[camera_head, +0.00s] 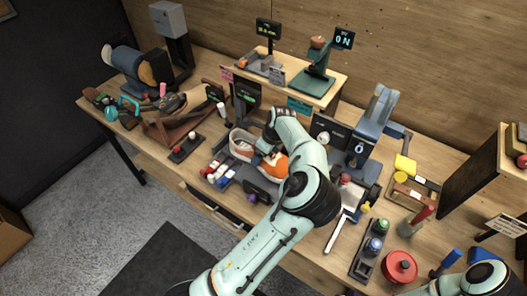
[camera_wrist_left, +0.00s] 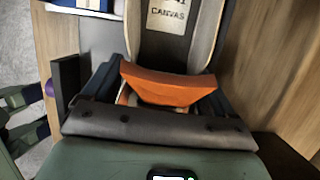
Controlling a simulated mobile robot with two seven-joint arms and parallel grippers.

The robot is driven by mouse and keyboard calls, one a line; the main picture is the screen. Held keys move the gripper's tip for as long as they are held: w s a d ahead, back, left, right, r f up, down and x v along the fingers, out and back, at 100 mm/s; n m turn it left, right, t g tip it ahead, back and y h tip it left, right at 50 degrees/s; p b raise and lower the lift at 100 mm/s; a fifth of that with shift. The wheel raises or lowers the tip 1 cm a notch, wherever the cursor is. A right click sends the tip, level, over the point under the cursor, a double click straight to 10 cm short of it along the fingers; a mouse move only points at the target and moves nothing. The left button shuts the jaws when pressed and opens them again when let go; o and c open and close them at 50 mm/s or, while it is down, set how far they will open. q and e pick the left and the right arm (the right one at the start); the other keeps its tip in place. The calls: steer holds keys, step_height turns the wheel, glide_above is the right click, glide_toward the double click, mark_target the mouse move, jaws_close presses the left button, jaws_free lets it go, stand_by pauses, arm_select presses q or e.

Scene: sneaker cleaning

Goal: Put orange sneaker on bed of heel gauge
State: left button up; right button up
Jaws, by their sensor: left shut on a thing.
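The orange sneaker (camera_head: 273,166), orange with white parts, is over the middle of the bench in the head view. My left gripper (camera_head: 266,148) reaches down onto it from above. In the left wrist view a curved orange part of the sneaker (camera_wrist_left: 168,86) lies between the fingers of my left gripper (camera_wrist_left: 160,100), which is shut on it. The arm and gripper hide part of the sneaker. Which of the bench devices is the heel gauge, and where its bed lies, I cannot tell for sure.
A light-rimmed dark form marked CANVAS (camera_wrist_left: 180,20) lies beyond the sneaker. Bottles in a tray (camera_head: 218,172) stand left of it. A blue-grey device (camera_head: 372,120) stands to its right. A green-based device (camera_head: 313,80) is on the rear shelf. A red round tin (camera_head: 400,267) is front right.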

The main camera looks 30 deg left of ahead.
arm_select(q)
steer(key=shift+f, duration=0.1)
steer(key=o, duration=1.1)
steer(key=v, duration=1.2)
steer(key=shift+s, duration=0.1)
